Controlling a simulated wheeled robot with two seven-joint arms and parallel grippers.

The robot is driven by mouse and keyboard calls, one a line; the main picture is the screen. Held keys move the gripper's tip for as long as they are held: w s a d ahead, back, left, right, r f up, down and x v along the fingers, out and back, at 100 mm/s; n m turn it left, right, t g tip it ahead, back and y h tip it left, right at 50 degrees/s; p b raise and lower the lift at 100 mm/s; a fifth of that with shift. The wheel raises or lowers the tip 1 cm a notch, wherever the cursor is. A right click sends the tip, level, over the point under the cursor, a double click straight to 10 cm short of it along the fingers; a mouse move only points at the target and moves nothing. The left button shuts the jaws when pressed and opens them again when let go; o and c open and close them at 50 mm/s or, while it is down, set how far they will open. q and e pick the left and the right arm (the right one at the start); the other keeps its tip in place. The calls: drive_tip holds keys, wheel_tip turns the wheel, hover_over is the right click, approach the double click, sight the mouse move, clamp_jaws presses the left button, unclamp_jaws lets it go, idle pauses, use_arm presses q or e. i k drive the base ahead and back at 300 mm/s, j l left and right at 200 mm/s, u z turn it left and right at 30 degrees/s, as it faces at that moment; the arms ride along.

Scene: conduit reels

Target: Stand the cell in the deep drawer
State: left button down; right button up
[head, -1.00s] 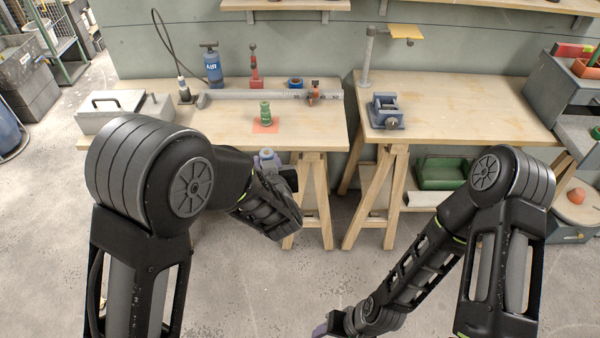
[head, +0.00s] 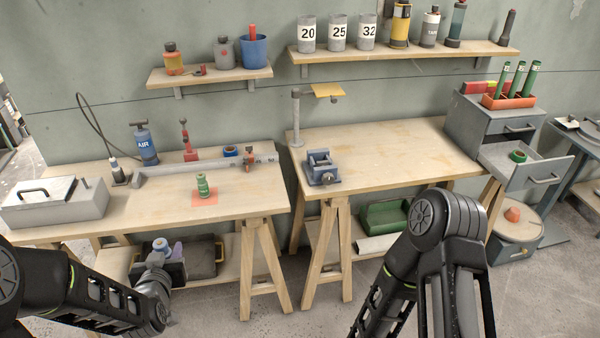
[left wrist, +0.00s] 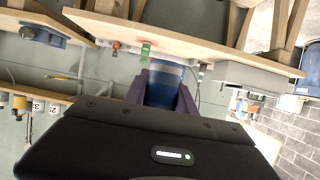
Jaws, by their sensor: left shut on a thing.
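My left gripper (head: 165,256) is at the lower left, in front of the left bench and below its top. Its purple fingers (left wrist: 188,100) are shut on a blue cylinder (left wrist: 165,88), apparently the cell. Its pale rounded end (head: 160,244) shows in the head view; the rest is mostly hidden by the gripper. At the far right a grey cabinet (head: 470,117) has a pulled-out drawer (head: 545,173) with a small green ring-like item (head: 518,156) inside. I cannot tell how deep it is. My right gripper is out of view.
The left bench (head: 130,212) holds a green canister (head: 203,187) on a red mat, a blue air pump (head: 145,145), a long grey bar and a grey box (head: 55,203). The right bench (head: 400,142) has a blue vise (head: 321,168) and otherwise much free top. Shelves hang above.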

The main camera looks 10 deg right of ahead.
sight(508, 171)
drive_tip(key=i+l+z, duration=0.2)
drive_tip(key=l, duration=0.35)
drive_tip(key=i+l+z, duration=0.15)
drive_tip(key=l, duration=0.35)
drive_tip(key=i+l+z, duration=0.2)
drive_tip(key=l, duration=0.3)
drive_tip(key=i+l+z, duration=0.15)
drive_tip(key=l, duration=0.3)
drive_tip(key=i+l+z, duration=0.2)
drive_tip(key=l, duration=0.25)
drive_tip(key=i+l+z, duration=0.15)
drive_tip(key=i+l, duration=0.2)
